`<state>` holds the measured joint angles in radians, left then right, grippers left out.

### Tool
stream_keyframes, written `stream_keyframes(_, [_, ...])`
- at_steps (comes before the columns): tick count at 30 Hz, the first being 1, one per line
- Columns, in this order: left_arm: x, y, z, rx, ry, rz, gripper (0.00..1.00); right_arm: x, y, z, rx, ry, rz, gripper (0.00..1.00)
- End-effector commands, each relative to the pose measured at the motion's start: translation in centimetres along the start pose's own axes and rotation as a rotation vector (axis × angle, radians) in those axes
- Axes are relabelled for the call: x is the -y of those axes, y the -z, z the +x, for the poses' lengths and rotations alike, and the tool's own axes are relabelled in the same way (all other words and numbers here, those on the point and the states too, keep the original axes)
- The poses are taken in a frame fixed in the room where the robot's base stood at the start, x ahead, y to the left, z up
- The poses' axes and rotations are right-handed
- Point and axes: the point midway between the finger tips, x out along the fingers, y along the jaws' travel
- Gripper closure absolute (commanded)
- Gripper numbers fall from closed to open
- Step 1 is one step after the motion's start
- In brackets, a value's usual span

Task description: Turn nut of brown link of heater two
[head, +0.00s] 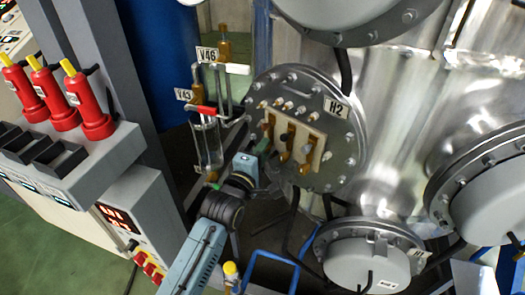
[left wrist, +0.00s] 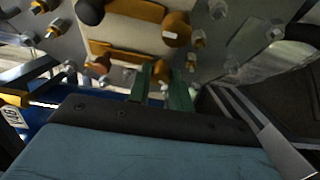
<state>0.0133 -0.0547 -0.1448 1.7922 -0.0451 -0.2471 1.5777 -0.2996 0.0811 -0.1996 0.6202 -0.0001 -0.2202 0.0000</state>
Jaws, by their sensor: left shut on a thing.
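Heater two is the round bolted flange (head: 335,130) with the label H2 (head: 336,107). A cream plate (head: 312,140) on its face carries three brown links (head: 288,143) with nuts at their ends. My left gripper (head: 265,147) reaches from below to the lower left end of the left link. In the left wrist view, its green fingers (left wrist: 161,88) are close together on a small brown nut (left wrist: 161,70) by a brown link (left wrist: 125,50). The fingers partly hide the nut. My right gripper is not in view.
Glass tubing with valves V46 (head: 207,54) and V43 (head: 183,95) stands just left of the flange, close to my left arm. Red cylinders (head: 93,105) stand on a grey console at the far left. Another round cover (head: 365,262) is below the flange.

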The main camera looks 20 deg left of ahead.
Motion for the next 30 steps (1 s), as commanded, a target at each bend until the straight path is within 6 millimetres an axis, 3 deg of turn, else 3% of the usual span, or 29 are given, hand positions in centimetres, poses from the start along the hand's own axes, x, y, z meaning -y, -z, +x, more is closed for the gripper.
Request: stream_keyframes(30, [0.6,0.3,0.1,0.001,-0.292,0.891,1.00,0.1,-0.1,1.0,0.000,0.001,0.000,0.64])
